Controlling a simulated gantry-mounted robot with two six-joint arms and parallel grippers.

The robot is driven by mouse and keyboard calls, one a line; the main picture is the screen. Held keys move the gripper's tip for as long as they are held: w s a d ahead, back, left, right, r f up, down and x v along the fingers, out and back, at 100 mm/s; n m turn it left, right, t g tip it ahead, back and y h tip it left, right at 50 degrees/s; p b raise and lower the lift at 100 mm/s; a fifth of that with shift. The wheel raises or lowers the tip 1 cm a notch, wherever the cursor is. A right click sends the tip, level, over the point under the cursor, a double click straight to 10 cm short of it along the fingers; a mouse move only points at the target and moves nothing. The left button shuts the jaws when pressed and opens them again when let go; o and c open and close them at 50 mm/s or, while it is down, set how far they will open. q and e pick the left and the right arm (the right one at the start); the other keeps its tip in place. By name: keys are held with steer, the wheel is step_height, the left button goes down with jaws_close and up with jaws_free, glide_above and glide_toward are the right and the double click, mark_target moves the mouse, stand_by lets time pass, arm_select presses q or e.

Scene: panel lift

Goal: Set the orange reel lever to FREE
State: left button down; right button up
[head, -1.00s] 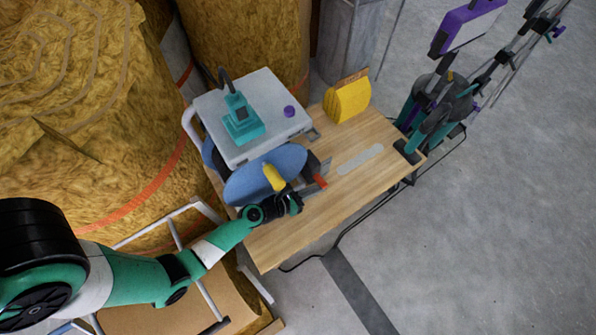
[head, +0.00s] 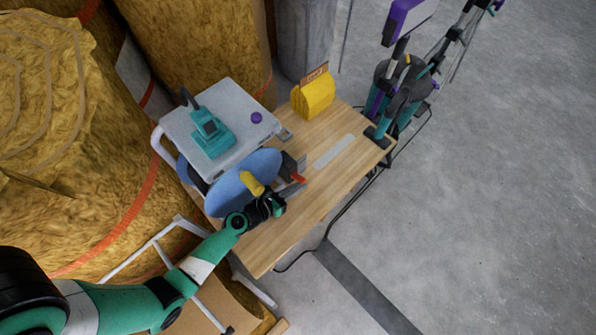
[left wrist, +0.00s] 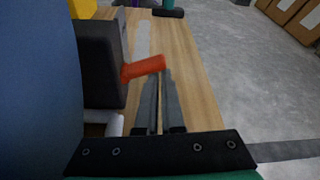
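The orange lever (head: 298,179) sticks out from a dark block on the reel's side. In the left wrist view the orange lever (left wrist: 143,68) points right and slightly up from the dark housing (left wrist: 100,65). The blue reel (head: 240,183) with a yellow handle (head: 252,183) stands on the wooden bench. My left gripper (head: 281,203) is beside the reel, close to the lever. In the left wrist view its fingers (left wrist: 161,75) lie close together with a thin gap, tips just below the lever's free end. Contact with the lever cannot be told. My right gripper is out of view.
The wooden bench (head: 330,185) has free room right of the reel, with a grey strip (head: 334,151) on it. A grey case (head: 235,105) with a teal device sits behind the reel. A yellow box (head: 313,98) and a teal-purple stand (head: 395,90) are farther back.

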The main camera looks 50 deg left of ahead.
arm_select(q)
steer(key=shift+r, duration=0.5)
steer(key=p+v, duration=0.2)
steer(key=v, duration=0.9)
steer(key=shift+s+f, duration=0.3)
steer(key=shift+f, duration=0.05)
